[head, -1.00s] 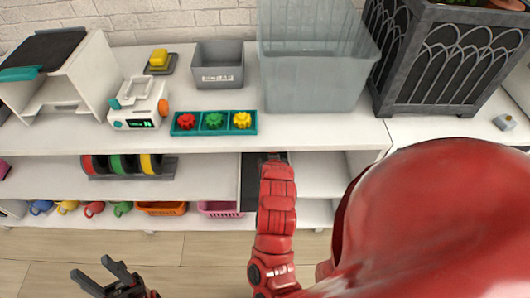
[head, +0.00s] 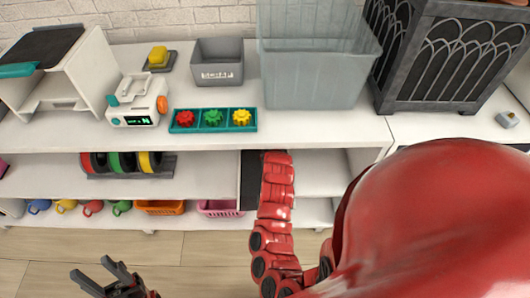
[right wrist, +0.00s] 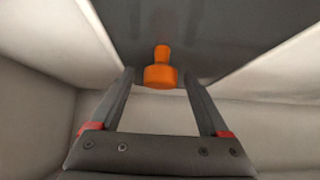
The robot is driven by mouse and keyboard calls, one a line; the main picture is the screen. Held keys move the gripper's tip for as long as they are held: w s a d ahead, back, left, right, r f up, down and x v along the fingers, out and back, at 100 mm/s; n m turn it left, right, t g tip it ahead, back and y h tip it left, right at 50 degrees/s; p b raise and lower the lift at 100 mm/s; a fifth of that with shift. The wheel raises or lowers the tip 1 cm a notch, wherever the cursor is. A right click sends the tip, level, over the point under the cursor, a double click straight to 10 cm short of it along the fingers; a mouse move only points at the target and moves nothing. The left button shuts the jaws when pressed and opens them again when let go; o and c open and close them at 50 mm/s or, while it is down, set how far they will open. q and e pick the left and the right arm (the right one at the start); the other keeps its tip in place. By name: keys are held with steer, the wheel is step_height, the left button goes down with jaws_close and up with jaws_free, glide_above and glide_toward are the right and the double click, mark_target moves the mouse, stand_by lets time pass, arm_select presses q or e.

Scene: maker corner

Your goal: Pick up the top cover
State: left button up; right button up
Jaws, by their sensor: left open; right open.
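In the right wrist view an orange knob (right wrist: 161,70) stands out from a dark grey panel (right wrist: 210,30), which may be the top cover. My right gripper (right wrist: 162,80) is open, with the knob between its two fingertips in the picture. I cannot tell whether either finger touches it. In the head view a dark panel (head: 248,180) shows beside my red right arm at the shelf; the right gripper is hidden there. My left gripper (head: 91,267) is open and empty over the floor at the lower left.
Pale walls (right wrist: 40,60) close in on both sides of the right gripper. On the white counter (head: 200,145) stand a tray of gears (head: 212,120), a grey bin (head: 217,62), a translucent bin (head: 315,75) and a small white machine (head: 137,103). Spools (head: 122,163) sit on the shelf below.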

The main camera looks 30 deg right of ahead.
jaws_close()
stand_by(0.3)
stand_by(0.5)
